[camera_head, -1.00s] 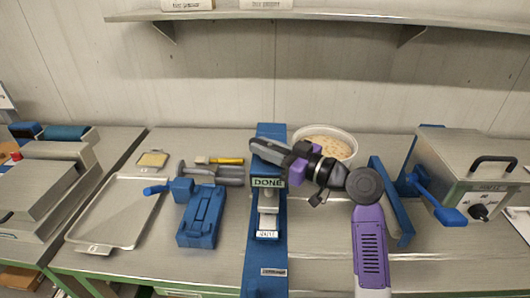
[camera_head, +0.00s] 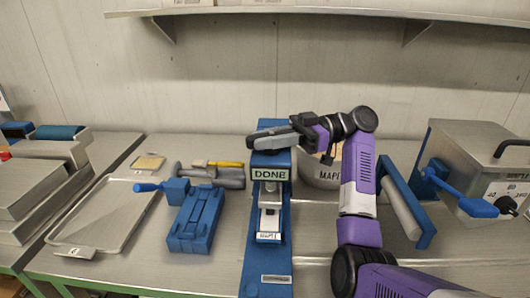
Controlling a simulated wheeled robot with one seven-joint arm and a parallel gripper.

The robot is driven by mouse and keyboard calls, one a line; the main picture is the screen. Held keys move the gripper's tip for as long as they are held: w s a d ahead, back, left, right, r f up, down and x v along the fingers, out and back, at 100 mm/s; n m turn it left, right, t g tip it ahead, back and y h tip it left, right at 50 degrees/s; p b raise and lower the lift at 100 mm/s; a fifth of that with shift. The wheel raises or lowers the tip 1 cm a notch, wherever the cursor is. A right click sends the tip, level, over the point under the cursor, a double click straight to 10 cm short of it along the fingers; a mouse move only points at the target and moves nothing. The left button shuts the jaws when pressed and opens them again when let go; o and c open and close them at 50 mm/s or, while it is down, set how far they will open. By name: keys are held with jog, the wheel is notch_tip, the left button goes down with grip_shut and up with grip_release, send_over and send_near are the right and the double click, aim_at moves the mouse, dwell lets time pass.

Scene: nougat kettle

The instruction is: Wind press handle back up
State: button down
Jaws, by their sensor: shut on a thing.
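The blue press (camera_head: 266,262) stands upright in the middle of the bench in the head view, with a green-and-white DONE sign (camera_head: 269,174) on its front. A dark grey press handle (camera_head: 270,141) lies across its top. My gripper (camera_head: 298,128) is shut on the handle at its right end, and its fingers partly hide that end. Below the sign is the metal ram, above a pale labelled block (camera_head: 269,237) at the press's base.
A round labelled kettle or bowl (camera_head: 318,172) stands behind my arm, partly hidden. Left are a blue hand-cranked device (camera_head: 196,220), grey tools and a metal tray (camera_head: 100,213). Right are a blue-ended roller (camera_head: 405,205) and a steel box with a blue lever (camera_head: 458,190). A shelf runs above.

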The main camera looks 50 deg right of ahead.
jog(key=shift+s+a+f+n+g+y+b, duration=0.15)
jog(key=shift+n+g+y+b, duration=0.2)
jog(key=shift+n+g+b, duration=0.8)
jog(key=shift+d+f+n+g+y+b, duration=0.15)
jog(key=shift+g+y+b, duration=0.45)
jog(key=shift+b, duration=1.3)
jog(key=shift+s+a+f+n+g+y+b, duration=0.1)
jog(key=shift+f+n+g+y+b, duration=0.1)
jog(key=shift+n+g+b, duration=0.85)
jog(key=g+b, duration=0.2)
jog(key=b, duration=0.2)
jog(key=shift+r+n, duration=0.15)
jog(key=shift+n, duration=0.2)
jog(key=shift+s+a+r+g+b, duration=0.1)
jog(key=shift+r+g+b, duration=0.05)
jog(key=shift+g+b, duration=0.45)
jog(key=c, duration=1.3)
grip_release()
jog(key=shift+r, duration=0.1)
jog(key=shift+r, duration=0.15)
notch_tip(320, 180, up, 20)
jog(key=p, duration=0.2)
jog(key=shift+p, duration=0.35)
